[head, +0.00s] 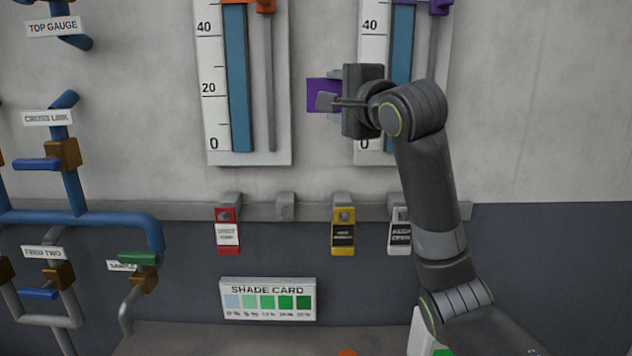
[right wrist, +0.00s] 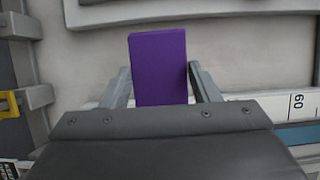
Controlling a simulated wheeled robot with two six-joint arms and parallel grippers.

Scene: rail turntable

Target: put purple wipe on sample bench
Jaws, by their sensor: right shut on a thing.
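The purple wipe (head: 316,95) is a small flat purple block. My right gripper (head: 328,100) is shut on it and holds it up in front of the wall, between the two gauges. In the right wrist view the wipe (right wrist: 158,68) stands between the two fingers (right wrist: 160,88). A bench top (head: 190,342) shows at the bottom of the head view, below the shade card; I cannot tell if it is the sample bench. My left gripper is not in view.
A rail (head: 170,211) carries a red tag (head: 227,236), a yellow tag (head: 343,236) and a dark-and-white tag (head: 400,236). A shade card (head: 268,299) stands below. Blue pipes (head: 90,218) with valves fill the left. Gauges (head: 240,90) hang behind my arm.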

